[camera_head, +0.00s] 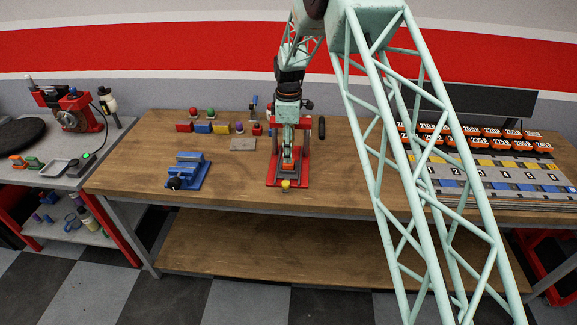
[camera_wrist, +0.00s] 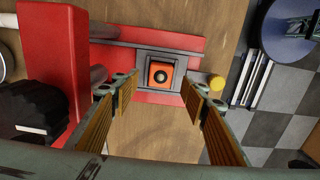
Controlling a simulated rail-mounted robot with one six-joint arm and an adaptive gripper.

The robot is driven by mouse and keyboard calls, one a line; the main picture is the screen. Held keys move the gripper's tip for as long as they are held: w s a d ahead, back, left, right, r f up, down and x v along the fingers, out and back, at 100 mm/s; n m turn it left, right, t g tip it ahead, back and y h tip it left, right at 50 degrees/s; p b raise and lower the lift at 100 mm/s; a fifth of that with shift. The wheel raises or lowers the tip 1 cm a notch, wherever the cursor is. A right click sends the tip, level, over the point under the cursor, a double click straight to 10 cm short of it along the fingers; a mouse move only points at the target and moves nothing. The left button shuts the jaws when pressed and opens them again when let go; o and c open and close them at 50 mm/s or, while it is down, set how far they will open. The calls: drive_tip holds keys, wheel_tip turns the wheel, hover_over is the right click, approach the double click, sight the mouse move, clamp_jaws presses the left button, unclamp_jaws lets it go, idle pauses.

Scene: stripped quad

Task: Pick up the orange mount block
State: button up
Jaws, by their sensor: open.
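I cannot tell the height between fingertips and block. In the head view my gripper (camera_head: 288,162) is over the red fixture (camera_head: 272,172) on the wooden bench, and it hides the block.
A yellow knob (camera_wrist: 216,82) stands at the fixture's end. On the bench (camera_head: 225,185), a blue fixture (camera_head: 187,171) stands to the left, with small coloured blocks (camera_head: 203,127) behind it. Rows of numbered orange items (camera_head: 490,132) stand at the right. Bare wood lies between the fixtures.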

drive_tip(key=shift+f+p, duration=0.3)
drive_tip(key=shift+f, duration=2.25)
drive_tip(key=c, duration=1.1)
drive_tip(key=shift+r, duration=0.15)
drive_tip(key=shift+r, duration=1.7)
drive_tip(key=s+d, duration=0.1)
drive_tip(key=s, duration=0.4)
drive_tip(key=s+d+r+b, duration=0.1)
drive_tip(key=s+d, duration=0.1)
drive_tip(key=s, duration=0.3)
drive_tip(key=s+d+b, duration=0.1)
drive_tip(key=s, duration=0.4)
drive_tip(key=shift+s+d+r, duration=0.15)
drive_tip(key=shift+s, duration=0.05)
